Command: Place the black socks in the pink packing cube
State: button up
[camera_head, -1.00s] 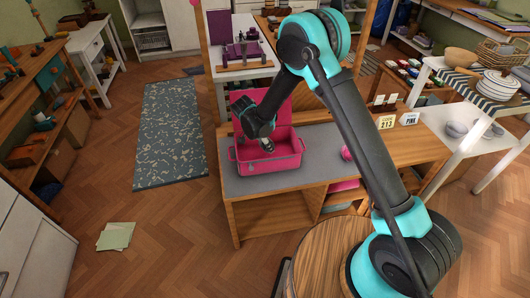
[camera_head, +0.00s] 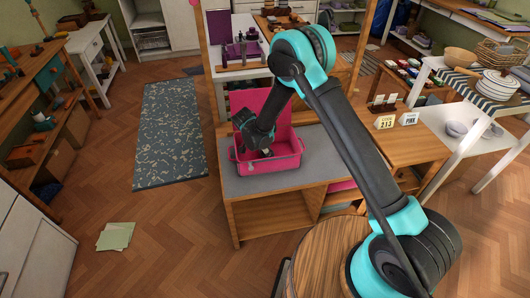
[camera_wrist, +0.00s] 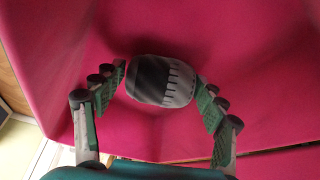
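The pink packing cube (camera_head: 284,165) stands open on the grey-topped bench, its lid raised at the back. My gripper (camera_head: 266,152) reaches down into it in the head view. In the wrist view, the black socks (camera_wrist: 150,78) are a dark roll with a grey ribbed end, against the cube's pink inside (camera_wrist: 235,50). My gripper (camera_wrist: 163,78) is open, one finger on each side of the roll, with narrow gaps visible. Whether the roll rests fully on the cube's floor is hard to tell. The socks are hidden or too small to make out in the head view.
The grey bench top (camera_head: 312,146) is clear right of the cube. Small signs (camera_head: 408,119) stand on the wooden table at right. A wooden post (camera_head: 207,65) rises behind the cube's left side. A round wooden stool (camera_head: 320,255) is near my arm.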

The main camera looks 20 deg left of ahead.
jog(key=shift+o, duration=0.7)
jog(key=shift+r, duration=0.1)
jog(key=v, duration=1.2)
jog(key=w+d+r+n+y, duration=0.1)
jog(key=d+r, duration=0.3)
jog(key=d, duration=0.6)
jog(key=d+r+n, duration=0.1)
jog(key=d+r, duration=0.3)
jog(key=d, duration=0.6)
jog(key=w+d+r+n+y, duration=0.15)
jog(key=d+r, duration=0.25)
jog(key=d, duration=0.5)
jog(key=s+d+n, duration=0.4)
jog(key=s+d, duration=1.3)
jog(key=d, duration=0.3)
jog(key=shift+s+d+t, duration=0.3)
jog(key=shift+t, duration=0.1)
jog(key=shift+r, duration=0.1)
